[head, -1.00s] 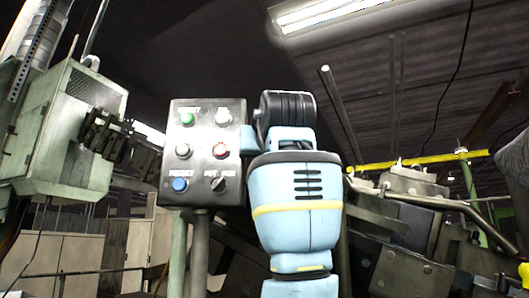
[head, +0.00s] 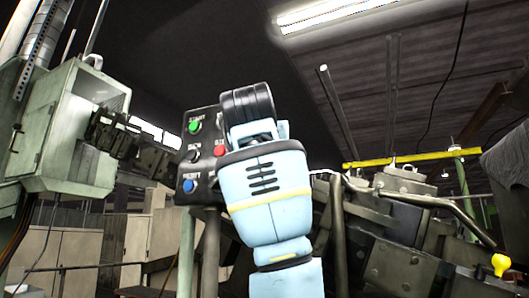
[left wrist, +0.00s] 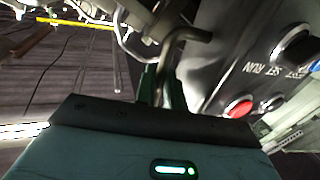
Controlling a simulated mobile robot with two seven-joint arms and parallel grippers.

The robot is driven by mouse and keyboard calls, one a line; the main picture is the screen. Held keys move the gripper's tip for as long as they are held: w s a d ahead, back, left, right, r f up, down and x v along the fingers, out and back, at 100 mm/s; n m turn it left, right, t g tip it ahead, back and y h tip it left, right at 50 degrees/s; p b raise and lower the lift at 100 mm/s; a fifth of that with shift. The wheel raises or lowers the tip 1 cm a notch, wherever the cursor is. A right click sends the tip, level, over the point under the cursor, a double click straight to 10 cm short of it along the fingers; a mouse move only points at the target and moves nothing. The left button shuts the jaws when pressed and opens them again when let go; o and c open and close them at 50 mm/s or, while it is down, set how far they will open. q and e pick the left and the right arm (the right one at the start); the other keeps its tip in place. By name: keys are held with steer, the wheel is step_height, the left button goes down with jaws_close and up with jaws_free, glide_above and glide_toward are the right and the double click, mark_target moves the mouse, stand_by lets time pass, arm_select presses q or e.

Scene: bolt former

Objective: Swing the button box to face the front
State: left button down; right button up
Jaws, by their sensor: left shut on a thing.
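The button box (head: 205,165) stands left of centre in the head view. Its dark face carries green, black, blue and red buttons and looks turned at an angle. My light blue arm covers its right part. In the left wrist view the box face (left wrist: 225,60) is close at the right, with a red button and a black selector knob. My left gripper (left wrist: 158,82) has its green fingers shut on a grey bent handle (left wrist: 178,52) beside that face. In the head view the arm hides the fingers. My right gripper is not in view.
A pale green cabinet (head: 70,130) stands at the left, with a dark jointed arm (head: 130,140) reaching from it toward the box. Machinery with pipes and a yellow knob (head: 501,264) fills the right. A yellow rail (head: 400,160) runs behind it.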

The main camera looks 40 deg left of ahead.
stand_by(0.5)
arm_select(q)
steer(key=c, duration=1.6)
jaws_free()
steer(key=shift+a, duration=0.1)
steer(key=shift+c, duration=0.2)
steer(key=v, duration=0.8)
steer(key=shift+w+f, duration=0.15)
